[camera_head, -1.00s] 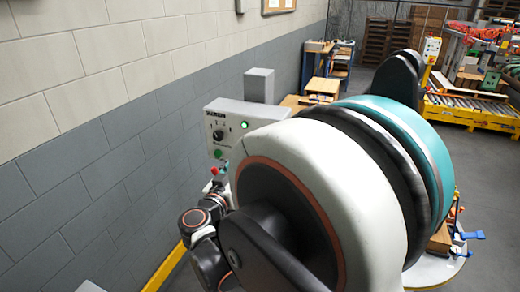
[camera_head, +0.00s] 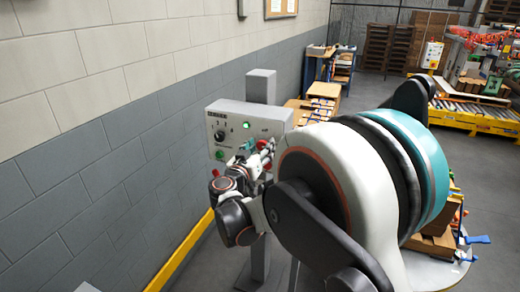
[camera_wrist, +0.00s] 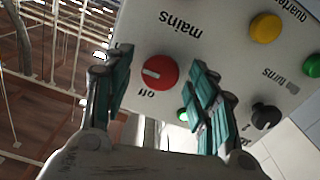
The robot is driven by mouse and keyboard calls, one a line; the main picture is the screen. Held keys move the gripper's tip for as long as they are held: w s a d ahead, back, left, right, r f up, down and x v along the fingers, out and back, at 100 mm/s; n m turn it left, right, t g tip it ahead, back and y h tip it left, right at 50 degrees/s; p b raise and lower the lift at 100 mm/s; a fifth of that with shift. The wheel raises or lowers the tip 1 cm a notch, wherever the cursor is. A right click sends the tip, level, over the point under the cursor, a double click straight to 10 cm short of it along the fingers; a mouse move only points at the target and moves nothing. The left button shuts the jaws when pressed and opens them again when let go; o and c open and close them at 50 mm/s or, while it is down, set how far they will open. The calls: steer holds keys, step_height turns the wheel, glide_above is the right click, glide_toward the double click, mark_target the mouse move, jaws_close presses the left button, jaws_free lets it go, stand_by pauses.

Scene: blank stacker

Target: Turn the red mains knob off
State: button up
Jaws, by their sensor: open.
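The red mains knob (camera_wrist: 159,72) shows in the wrist view on a pale control panel (camera_wrist: 215,30), which appears upside down. Its white mark is on the left side of its face. The word "mains" is above it and "off" just below it. My gripper (camera_wrist: 161,62) is open, with one teal-padded finger on each side of the knob. I see gaps between the knob and both fingers; depth is hard to judge. In the head view the control box (camera_head: 236,113) stands by the wall, with my gripper (camera_head: 262,147) at its lower right.
The wrist view shows a yellow button (camera_wrist: 265,28), a green button (camera_wrist: 312,66) and a black knob (camera_wrist: 265,116) on the panel. A yellow rail (camera_head: 180,252) runs along the wall's base. Wooden benches (camera_head: 322,95) stand behind the box.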

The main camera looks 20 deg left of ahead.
steer(key=shift+c, duration=0.6)
steer(key=c, duration=1)
steer(key=shift+o, duration=0.2)
steer(key=n, duration=0.4)
steer(key=shift+n+b, duration=0.4)
steer(key=n, duration=0.4)
steer(key=shift+a+n, duration=0.1)
steer(key=shift+n, duration=0.2)
steer(key=n+b, duration=0.1)
steer(key=n, duration=0.3)
steer(key=shift+f, duration=0.1)
steer(key=shift+n, duration=2.2)
